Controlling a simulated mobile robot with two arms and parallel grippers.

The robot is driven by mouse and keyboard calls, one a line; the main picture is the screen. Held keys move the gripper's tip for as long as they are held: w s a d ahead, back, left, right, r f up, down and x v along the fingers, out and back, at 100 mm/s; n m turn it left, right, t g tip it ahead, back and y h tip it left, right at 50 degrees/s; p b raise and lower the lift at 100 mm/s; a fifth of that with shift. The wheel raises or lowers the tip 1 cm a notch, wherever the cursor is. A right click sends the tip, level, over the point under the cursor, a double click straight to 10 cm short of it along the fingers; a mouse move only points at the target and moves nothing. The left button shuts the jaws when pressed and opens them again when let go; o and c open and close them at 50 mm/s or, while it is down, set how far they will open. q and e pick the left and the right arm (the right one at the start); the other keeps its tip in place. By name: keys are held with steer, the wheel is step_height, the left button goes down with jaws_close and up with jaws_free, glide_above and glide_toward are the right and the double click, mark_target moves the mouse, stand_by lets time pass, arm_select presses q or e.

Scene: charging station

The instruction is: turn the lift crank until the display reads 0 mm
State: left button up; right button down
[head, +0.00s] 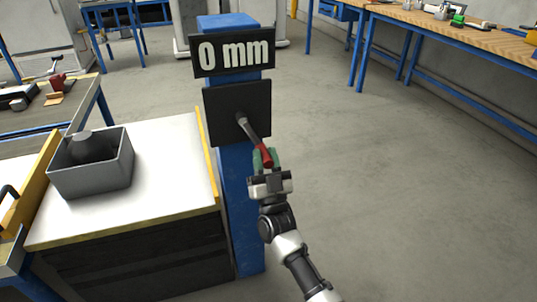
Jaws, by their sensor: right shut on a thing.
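The display (233,53) is a black panel near the top of a blue post (240,205), and it reads 0 mm in white. Below it a dark square plate (224,112) carries the lift crank (249,129), a grey arm with a red handle. The crank points down and slightly to the right. My right gripper (265,160) is shut on the crank's red handle, and its fingers hide part of that handle. My left gripper is not in view.
Left of the post stands a white-topped lift table (150,185) with yellow edges. A grey bin (92,178) with a dark round object inside sits on it. A workbench (470,32) with tools stands at the upper right. The floor to the right is clear.

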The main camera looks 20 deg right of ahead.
steer(key=shift+a, duration=0.1)
steer(key=c, duration=1)
jaws_free()
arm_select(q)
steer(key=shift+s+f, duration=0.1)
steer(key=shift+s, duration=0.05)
arm_select(e)
steer(key=shift+o, duration=0.6)
steer(key=shift+f, duration=0.1)
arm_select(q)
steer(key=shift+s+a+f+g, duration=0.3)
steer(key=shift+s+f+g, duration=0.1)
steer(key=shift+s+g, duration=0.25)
arm_select(e)
steer(key=v, duration=1)
steer(key=shift+s+f, duration=0.2)
steer(key=shift+s, duration=0.1)
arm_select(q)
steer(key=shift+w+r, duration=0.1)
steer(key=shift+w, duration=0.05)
arm_select(e)
steer(key=shift+n+y, duration=0.3)
